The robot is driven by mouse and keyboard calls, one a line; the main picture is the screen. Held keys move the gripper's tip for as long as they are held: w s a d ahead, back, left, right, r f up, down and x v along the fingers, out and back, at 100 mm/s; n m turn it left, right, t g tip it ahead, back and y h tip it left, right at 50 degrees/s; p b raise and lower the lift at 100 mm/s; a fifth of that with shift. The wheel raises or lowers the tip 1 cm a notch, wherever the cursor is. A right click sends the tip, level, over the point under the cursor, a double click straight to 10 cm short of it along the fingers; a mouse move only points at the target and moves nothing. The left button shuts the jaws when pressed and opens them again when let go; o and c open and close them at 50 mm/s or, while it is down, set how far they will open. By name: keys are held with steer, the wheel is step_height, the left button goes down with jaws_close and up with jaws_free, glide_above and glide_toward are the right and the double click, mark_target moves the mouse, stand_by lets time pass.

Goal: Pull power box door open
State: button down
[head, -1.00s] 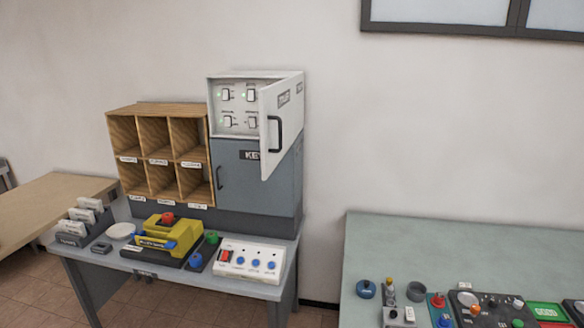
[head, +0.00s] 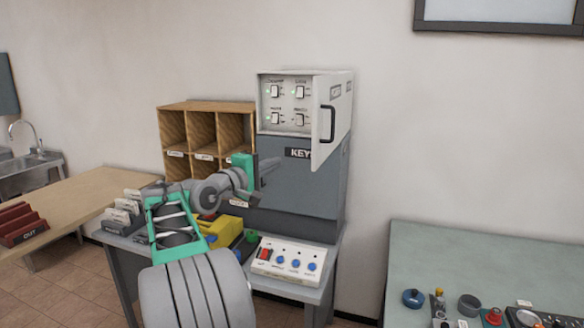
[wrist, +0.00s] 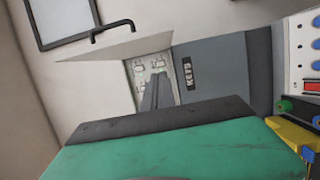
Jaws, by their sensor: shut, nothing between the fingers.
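The white power box (head: 286,104) sits on top of the grey-blue cabinet in the head view. Its switch panel is exposed. Its door (head: 323,140) stands swung out to the right, with a black bar handle (head: 328,124) on its face. The door (wrist: 120,48) and its handle (wrist: 112,29) also show in the wrist view, at the upper left. My gripper (head: 268,180) is shut and empty, in front of the cabinet, below and left of the door in the head view. Its closed fingers (wrist: 157,92) overlap the switch panel in the wrist view. I see no contact with the door.
The cabinet marked KEYS (head: 298,190) is behind my gripper. Wooden pigeonholes (head: 201,128) stand left of it. A white button panel (head: 289,261) and a yellow device (head: 224,231) are on the desk below. A green-grey table (head: 480,265) is at the right.

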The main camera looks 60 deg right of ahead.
steer(key=s+d+p, duration=0.3)
steer(key=s+d, duration=0.2)
steer(key=d, duration=0.4)
steer(key=shift+d+p, duration=0.3)
steer(key=shift+s, duration=0.1)
